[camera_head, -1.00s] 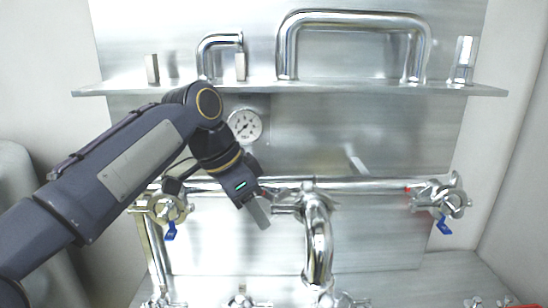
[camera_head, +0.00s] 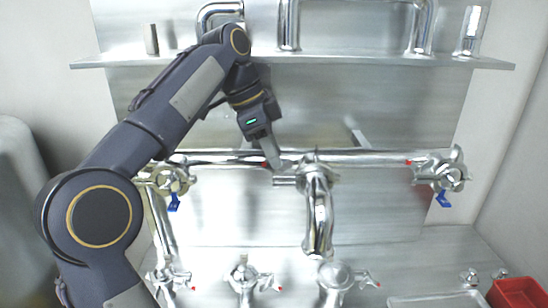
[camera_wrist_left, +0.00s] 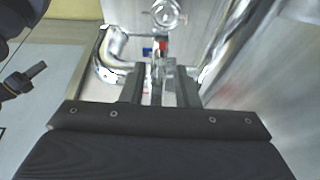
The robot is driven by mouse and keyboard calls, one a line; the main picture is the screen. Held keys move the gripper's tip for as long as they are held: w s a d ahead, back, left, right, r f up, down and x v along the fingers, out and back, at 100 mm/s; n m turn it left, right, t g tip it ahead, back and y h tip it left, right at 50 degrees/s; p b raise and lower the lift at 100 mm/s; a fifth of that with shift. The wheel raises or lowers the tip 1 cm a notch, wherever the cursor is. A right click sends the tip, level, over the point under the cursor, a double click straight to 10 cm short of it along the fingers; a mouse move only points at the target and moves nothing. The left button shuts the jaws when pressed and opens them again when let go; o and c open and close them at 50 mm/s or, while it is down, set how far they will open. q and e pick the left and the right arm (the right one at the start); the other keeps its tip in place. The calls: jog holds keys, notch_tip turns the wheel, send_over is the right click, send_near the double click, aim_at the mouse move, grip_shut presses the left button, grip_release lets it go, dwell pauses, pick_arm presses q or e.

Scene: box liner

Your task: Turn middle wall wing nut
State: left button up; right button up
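The middle wall clamp (camera_head: 312,168) sits on the horizontal wall pipe above a downward pipe bend. A metal part (camera_head: 284,181) sticks out to its left; I cannot tell whether it is the wing nut. My left gripper (camera_head: 274,160) is just left of this clamp, in front of the pipe, beside a small red tip. In the left wrist view, the two fingers (camera_wrist_left: 160,88) stand apart. Small metal hardware (camera_wrist_left: 156,84) shows between them, with a red tip (camera_wrist_left: 163,45) farther out; contact cannot be told.
Side clamps with blue-handled valves sit left (camera_head: 172,180) and right (camera_head: 440,172) on the wall. A shelf (camera_head: 350,58) crosses above. Several clamped fittings line the counter (camera_head: 420,262) below. A red bin (camera_head: 515,292) is at the lower right.

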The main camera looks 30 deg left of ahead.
pick_arm(q)
jog(key=shift+w+d+f, duration=0.1)
jog(key=shift+d+f, duration=0.05)
jog(key=shift+f, duration=0.3)
jog(key=shift+c, duration=0.5)
grip_shut()
